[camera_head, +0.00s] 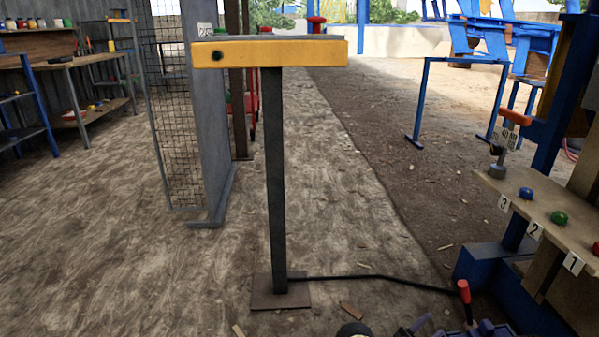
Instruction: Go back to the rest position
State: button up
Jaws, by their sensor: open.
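My gripper cannot be made out in the head view. Small dark and purplish parts (490,329) are cut off by the bottom edge, and I cannot tell what they belong to. A yellow control box (270,53) on a dark post (275,180) stands upright in front of me.
A black cable (375,278) runs from the post's base (281,292) toward a red-handled lever (464,291). A shelf with numbered tags (534,230) and colored knobs stands right. A mesh panel (170,110) and workbench (75,62) stand left. Open ground lies between.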

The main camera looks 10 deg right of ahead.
jog(key=w+d+r+n+t+y+p, duration=0.1)
jog(key=w+d+r+t+y+p, duration=0.1)
jog(key=w+r+y+p, duration=0.75)
jog(key=w+a+r+n+t+y+p, duration=0.1)
jog(key=w+a+r+n+y, duration=0.15)
jog(key=a+r+y, duration=0.45)
jog(key=w+a+r+n+y+p, duration=0.1)
jog(key=w+a+r+y, duration=0.2)
jog(key=r, duration=0.6)
jog(key=s+a+r+n+g+y+p, duration=0.1)
jog(key=s+a+r+n+y+p, duration=0.2)
jog(key=s+a+r, duration=0.4)
jog(key=s+a+r+n+g+y+p, duration=0.1)
jog(key=s+a+r+n+y+p, duration=0.2)
jog(key=a, duration=0.6)
jog(key=s+a+r+n+g+y+p, duration=0.1)
jog(key=s+a+r+n+g+p, duration=0.2)
jog(key=s, duration=0.7)
jog(key=s+a+r+n+g+y+p, duration=0.1)
jog(key=s+a+r, duration=0.4)
jog(key=s, duration=0.4)
notch_tip(320, 180, up, 38)
jog(key=d+p, duration=0.1)
jog(key=p, duration=3.6)
jog(key=shift+s, duration=0.25)
